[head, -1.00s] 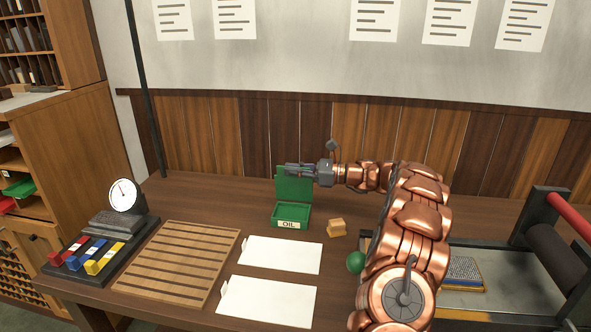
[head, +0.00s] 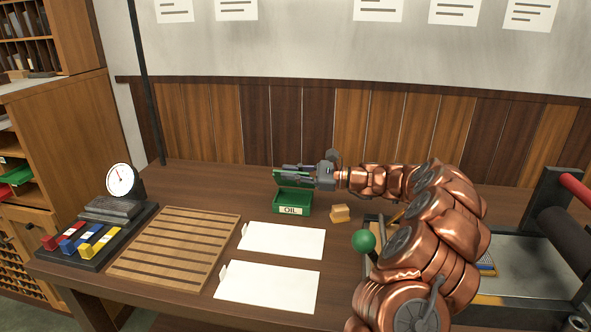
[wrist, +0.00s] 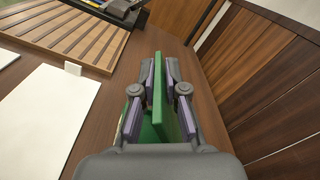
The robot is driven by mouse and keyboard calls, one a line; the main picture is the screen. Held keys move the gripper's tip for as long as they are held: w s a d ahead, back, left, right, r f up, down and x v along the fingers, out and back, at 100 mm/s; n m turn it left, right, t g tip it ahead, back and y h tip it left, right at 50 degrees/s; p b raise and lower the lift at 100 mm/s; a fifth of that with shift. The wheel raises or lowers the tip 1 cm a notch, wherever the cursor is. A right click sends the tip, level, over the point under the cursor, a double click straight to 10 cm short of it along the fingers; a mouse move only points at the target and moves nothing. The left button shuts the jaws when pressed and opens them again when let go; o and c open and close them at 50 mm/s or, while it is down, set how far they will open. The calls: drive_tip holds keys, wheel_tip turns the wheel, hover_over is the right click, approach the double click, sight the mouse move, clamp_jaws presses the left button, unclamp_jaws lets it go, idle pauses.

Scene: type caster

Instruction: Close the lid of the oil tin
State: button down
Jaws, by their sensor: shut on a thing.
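The green oil tin (head: 293,209) stands on the table with its OIL label facing the front. Its green lid (wrist: 159,103) is gripped in the wrist view, a thin slab between the finger pads. My gripper (head: 290,173) reaches in from the right, just above the tin, and is shut on the lid; its fingers in the wrist view (wrist: 163,80) lie on either side of it.
A tan block (head: 340,214) sits right of the tin. White cards (head: 283,241) lie in front, a slatted wooden board (head: 175,250) to the left. A green ball knob (head: 364,241) stands below my arm. The wood-panelled wall (head: 255,130) is behind.

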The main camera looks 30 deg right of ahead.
drive_tip(key=shift+s+a+f, duration=0.15)
drive_tip(key=shift+s+f, duration=0.1)
drive_tip(key=shift+f, duration=0.1)
drive_tip(key=c, duration=1.3)
unclamp_jaws()
drive_tip(key=shift+r, duration=0.1)
drive_tip(key=v, duration=1.2)
